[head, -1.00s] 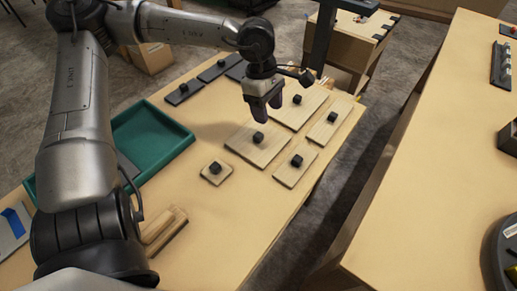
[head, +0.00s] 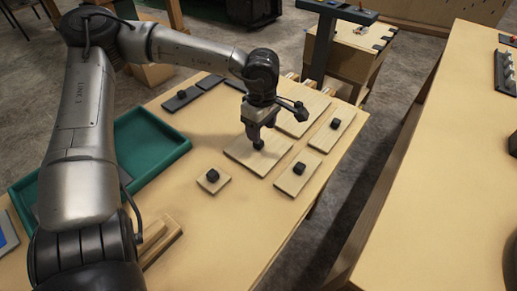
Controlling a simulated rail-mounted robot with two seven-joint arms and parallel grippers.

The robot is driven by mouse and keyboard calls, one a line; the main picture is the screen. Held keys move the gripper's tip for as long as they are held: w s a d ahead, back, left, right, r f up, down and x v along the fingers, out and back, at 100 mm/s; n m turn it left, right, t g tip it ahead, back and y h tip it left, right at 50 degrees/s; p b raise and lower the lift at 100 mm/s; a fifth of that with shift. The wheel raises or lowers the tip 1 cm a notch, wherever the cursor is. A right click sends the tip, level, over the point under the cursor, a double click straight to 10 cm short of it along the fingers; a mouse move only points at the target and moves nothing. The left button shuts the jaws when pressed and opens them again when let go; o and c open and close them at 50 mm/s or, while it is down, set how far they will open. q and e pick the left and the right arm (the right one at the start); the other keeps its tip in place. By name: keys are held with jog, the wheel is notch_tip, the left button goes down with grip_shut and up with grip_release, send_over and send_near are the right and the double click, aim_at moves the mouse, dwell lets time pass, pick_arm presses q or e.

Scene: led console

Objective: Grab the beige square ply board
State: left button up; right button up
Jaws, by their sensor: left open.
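Several beige ply boards with black knobs lie on the table. A large, roughly square one (head: 243,153) lies in the middle, under my left gripper (head: 258,143). The gripper points down with its fingertips at that board's black knob (head: 259,146); it is open, and I cannot tell whether the fingers touch the knob. A much smaller square board (head: 213,182) lies nearer, to the left. Narrower boards lie to the right, one near (head: 297,178) and one farther off (head: 333,129). Another large board (head: 303,115) lies behind, partly hidden by my arm. My right gripper is out of view.
A green tray (head: 150,143) is on the left, partly behind my arm. Dark plates (head: 190,94) lie along the far edge. Wooden strips (head: 160,240) lie near my forearm. The front of the table (head: 225,240) is clear. Another table (head: 440,170) stands to the right across a gap.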

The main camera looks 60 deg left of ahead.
aim_at(259, 145)
pick_arm(q)
notch_tip(259, 145, down, 5)
jog(key=b, duration=0.2)
jog(key=shift+s+f+b, duration=0.1)
jog(key=shift+b, duration=0.25)
jog(key=shift+a, duration=0.1)
jog(key=shift+c, duration=0.6)
grip_shut()
